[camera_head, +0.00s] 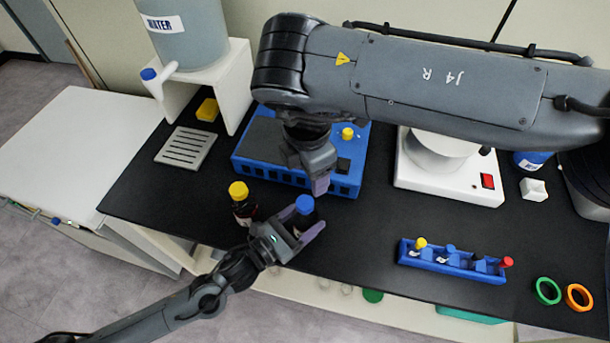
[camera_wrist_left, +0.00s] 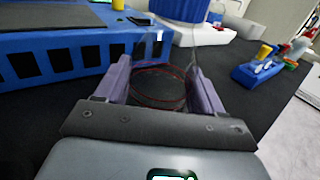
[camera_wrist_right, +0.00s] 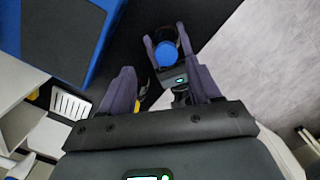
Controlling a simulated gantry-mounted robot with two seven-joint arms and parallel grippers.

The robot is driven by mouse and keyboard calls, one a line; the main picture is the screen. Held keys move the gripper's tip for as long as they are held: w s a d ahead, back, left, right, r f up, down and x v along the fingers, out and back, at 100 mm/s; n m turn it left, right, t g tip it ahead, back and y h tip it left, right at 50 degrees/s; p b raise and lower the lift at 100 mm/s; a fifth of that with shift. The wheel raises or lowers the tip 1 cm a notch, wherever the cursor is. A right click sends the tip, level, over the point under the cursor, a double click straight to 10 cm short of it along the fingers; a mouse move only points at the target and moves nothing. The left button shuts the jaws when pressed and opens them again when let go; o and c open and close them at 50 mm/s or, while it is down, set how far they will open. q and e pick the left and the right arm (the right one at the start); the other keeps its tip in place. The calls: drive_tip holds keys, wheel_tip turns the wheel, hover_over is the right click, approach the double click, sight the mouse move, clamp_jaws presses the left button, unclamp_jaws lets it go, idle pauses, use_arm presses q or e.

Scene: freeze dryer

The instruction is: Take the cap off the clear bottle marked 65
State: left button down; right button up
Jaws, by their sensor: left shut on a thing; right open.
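A clear bottle (camera_wrist_left: 158,90) with a blue cap (camera_head: 304,204) is between the fingers of my left gripper (camera_head: 306,226), which is shut on its body. The cap sits on the bottle, above the fingers; it also shows in the right wrist view (camera_wrist_right: 166,53). I cannot read the number 65 on it. I cannot tell whether the bottle's base touches the bench. My right gripper (camera_head: 319,182) is open and empty, above and a little behind the cap. In the right wrist view its fingers spread to either side of the cap, apart from it.
A yellow-capped bottle (camera_head: 240,192) stands just left of the held bottle. A blue slotted box (camera_head: 262,165) is close behind. A blue rack (camera_head: 452,264) with small capped vials and two rings (camera_head: 548,291) are at right. The black bench (camera_head: 365,235) is clear between.

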sight(305, 202)
drive_tip(key=m, duration=1.8)
drive_tip(key=shift+s+a+f, duration=0.2)
drive_tip(key=shift+s+a, duration=0.2)
drive_tip(key=shift+g, duration=0.3)
drive_tip(key=shift+s+f, duration=0.1)
drive_tip(key=shift+f, duration=4.2)
drive_tip(key=shift+c, duration=0.4)
